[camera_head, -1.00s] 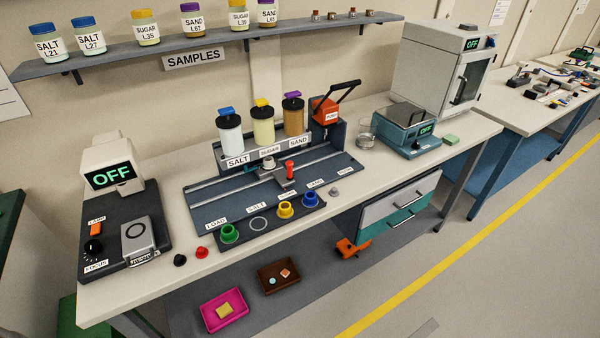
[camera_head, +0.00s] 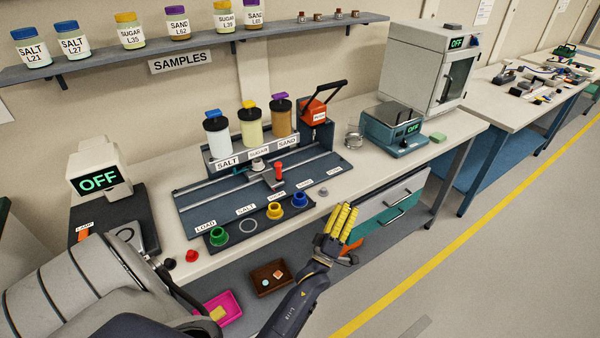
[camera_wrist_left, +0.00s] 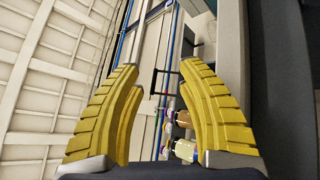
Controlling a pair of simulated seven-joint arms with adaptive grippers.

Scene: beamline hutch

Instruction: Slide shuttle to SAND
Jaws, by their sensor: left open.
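The shuttle (camera_head: 270,183) is a small grey carriage with a red knob (camera_head: 278,169), on the rail of the dosing station. A pale cup (camera_head: 258,165) sits at its rear, in front of the SUGAR label (camera_head: 259,152). The SAND dispenser (camera_head: 281,118), brown with a purple cap, stands right of the SUGAR dispenser (camera_head: 250,127), above the SAND label (camera_head: 288,141). My left gripper (camera_head: 345,211) is open and empty, in front of the bench and well right of the shuttle. The left wrist view shows its yellow fingers (camera_wrist_left: 160,78) apart with nothing held between them.
A board with coloured rings (camera_head: 247,227) lies in front of the rail. The balance (camera_head: 392,125) and oven (camera_head: 430,65) stand to the right. Drawers (camera_head: 400,200) hang under the bench.

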